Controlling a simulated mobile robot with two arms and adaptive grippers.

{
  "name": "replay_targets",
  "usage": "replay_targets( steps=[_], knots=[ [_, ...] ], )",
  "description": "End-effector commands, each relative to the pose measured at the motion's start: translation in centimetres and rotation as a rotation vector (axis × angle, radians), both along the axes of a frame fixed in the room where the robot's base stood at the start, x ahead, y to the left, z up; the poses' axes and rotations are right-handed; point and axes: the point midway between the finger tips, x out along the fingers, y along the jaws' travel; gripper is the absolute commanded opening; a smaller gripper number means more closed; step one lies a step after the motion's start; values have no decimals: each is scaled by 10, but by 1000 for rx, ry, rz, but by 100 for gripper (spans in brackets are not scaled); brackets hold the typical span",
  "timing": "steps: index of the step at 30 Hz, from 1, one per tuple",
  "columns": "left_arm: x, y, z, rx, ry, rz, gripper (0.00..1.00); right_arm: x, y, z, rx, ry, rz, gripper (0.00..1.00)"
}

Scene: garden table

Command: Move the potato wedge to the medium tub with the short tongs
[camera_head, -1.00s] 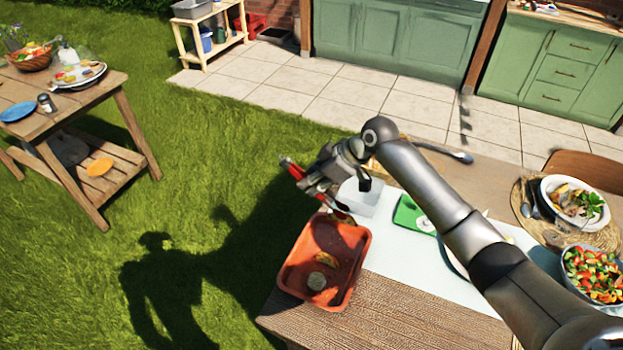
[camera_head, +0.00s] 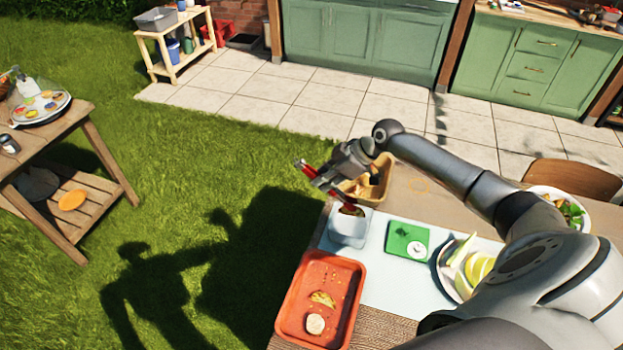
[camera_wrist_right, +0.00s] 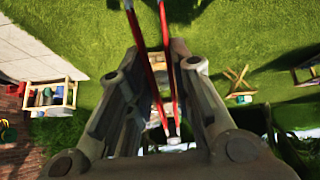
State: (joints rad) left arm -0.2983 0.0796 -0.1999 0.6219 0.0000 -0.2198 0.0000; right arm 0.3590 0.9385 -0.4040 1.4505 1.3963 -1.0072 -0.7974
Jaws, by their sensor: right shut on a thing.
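My right gripper (camera_head: 335,178) is shut on the short tongs (camera_head: 312,172), which have red handles. The two red arms of the tongs (camera_wrist_right: 164,42) also show between my fingers in the right wrist view. The tongs slant down to the right, with their tips at the mouth of a whitish see-through tub (camera_head: 349,230), which seems to be the medium tub. A small brown piece (camera_head: 351,209), probably the potato wedge, shows at the tips; I cannot tell whether it is still gripped. My left gripper is out of view.
An orange-red tray (camera_head: 290,308) in front of the tub holds a yellow-brown piece (camera_head: 322,298) and a pale round piece (camera_head: 315,324). A tan container (camera_head: 373,188) stands behind. A green kitchen scale (camera_head: 408,240) and a plate of melon slices (camera_head: 480,268) lie to the right.

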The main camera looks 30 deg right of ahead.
Motion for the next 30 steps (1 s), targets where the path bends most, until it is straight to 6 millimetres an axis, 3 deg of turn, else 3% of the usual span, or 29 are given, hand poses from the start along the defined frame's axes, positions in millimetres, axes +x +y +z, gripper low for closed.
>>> replay_targets(
  steps=[14, 30],
  knots=[
    [-4, 0, -9, 1, 7, 0, 42, 1, 1, -10, 1, -1, 0, 0],
    [-4, 0, -56, 0, 6, 0, 42, 0, 1, -71, 1, 1, 1, 0]
  ],
)
